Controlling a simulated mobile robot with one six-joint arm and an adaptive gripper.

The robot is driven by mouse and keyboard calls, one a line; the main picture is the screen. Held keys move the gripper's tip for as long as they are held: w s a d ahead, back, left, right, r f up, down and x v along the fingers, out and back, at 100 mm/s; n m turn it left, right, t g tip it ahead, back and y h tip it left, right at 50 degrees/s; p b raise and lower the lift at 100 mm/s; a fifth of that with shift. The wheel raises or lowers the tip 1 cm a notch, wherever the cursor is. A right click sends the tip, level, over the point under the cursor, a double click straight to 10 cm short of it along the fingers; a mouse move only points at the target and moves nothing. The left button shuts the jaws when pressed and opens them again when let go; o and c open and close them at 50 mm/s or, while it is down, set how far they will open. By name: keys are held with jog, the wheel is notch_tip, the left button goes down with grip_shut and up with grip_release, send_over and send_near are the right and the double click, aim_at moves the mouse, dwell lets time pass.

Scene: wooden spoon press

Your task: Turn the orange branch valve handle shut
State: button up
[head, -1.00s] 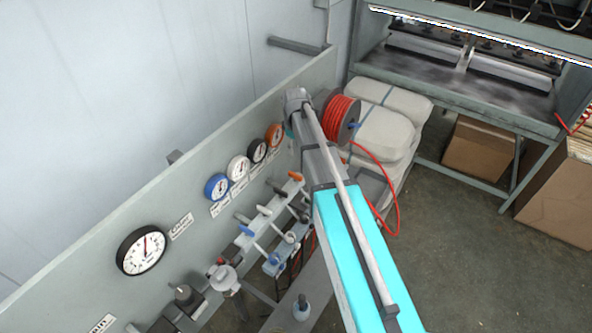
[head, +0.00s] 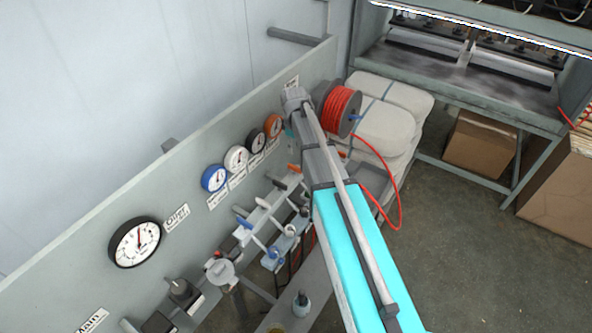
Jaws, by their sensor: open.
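The orange valve handle (head: 296,168) shows as a small orange piece at the far end of the valve row, close to the left side of my arm. Its angle is too small to tell. An orange-rimmed gauge (head: 273,125) is on the panel above it. My arm reaches away over the bench to a grey wrist by the panel, beside the orange gauge. My gripper is hidden behind the wrist and arm, so its fingers and any contact with the handle do not show.
Blue (head: 214,178), white (head: 236,158) and black (head: 257,145) gauges line the panel (head: 75,255). A blue handle (head: 244,222) is nearer along the row. A red hose reel (head: 342,110) and pale sacks (head: 385,130) stand close right of my wrist. Open floor (head: 450,250) lies right.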

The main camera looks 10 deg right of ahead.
aim_at(295, 166)
jog(key=shift+f+b, duration=4.7)
jog(key=shift+f, duration=0.35)
